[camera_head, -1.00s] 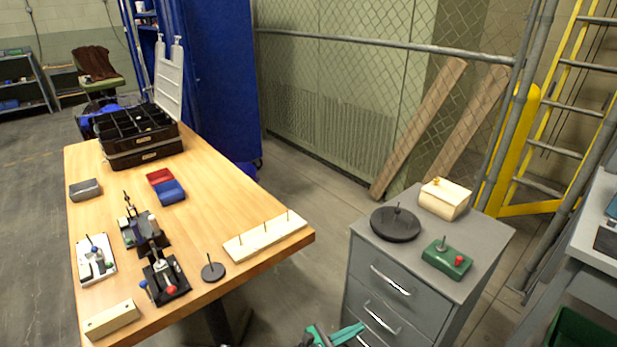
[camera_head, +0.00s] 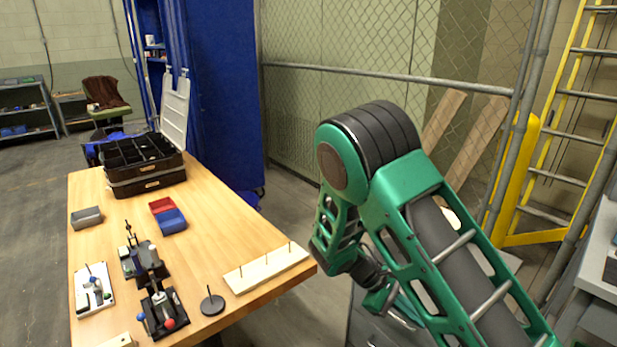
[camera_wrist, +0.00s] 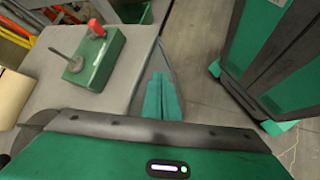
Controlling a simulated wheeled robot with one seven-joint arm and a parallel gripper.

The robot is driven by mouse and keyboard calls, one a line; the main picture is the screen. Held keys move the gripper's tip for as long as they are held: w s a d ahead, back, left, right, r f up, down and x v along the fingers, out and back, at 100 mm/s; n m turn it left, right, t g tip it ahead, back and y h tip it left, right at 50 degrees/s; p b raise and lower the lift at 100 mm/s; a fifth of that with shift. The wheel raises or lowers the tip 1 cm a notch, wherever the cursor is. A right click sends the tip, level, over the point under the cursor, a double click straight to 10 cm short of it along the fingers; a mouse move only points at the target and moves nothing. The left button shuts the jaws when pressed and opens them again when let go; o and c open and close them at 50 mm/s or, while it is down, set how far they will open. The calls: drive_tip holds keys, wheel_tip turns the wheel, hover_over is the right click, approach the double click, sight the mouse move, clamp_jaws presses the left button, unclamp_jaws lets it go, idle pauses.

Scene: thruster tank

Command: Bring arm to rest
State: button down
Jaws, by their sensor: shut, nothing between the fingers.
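My gripper (camera_wrist: 162,97) shows in the wrist view with its teal fingers together and nothing between them. It is beside the edge of the grey cabinet top, with the floor partly visible beyond it. My green arm stands folded at the right of the head view, its elbow raised in front of the fence. In the head view the arm covers most of the grey drawer cabinet (camera_head: 367,331), and I cannot make out the fingertips there.
A green block (camera_wrist: 95,62) with a red knob and a metal pin sits on the cabinet top, left of my gripper. The wooden table (camera_head: 225,232) holds fixtures, a pegged board (camera_head: 266,268) and a black organiser case (camera_head: 147,187). Open floor lies between table and fence.

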drive_tip(key=s+d+r+m+g+y, duration=0.1)
drive_tip(key=s+d+r+m+y, duration=0.35)
drive_tip(key=d+r, duration=0.35)
drive_tip(key=s+d+r+m+t+y, duration=0.2)
drive_tip(key=s+r+m, duration=0.3)
drive_tip(key=s, duration=0.5)
drive_tip(key=s+d+r+m+t+y, duration=0.1)
drive_tip(key=s+d+r+m+y, duration=0.2)
drive_tip(key=s+r, duration=0.6)
drive_tip(key=shift+s+d+m+t, duration=0.15)
drive_tip(key=shift+s+m+t, duration=0.25)
drive_tip(key=shift+s+m, duration=0.7)
drive_tip(key=shift+w, duration=0.2)
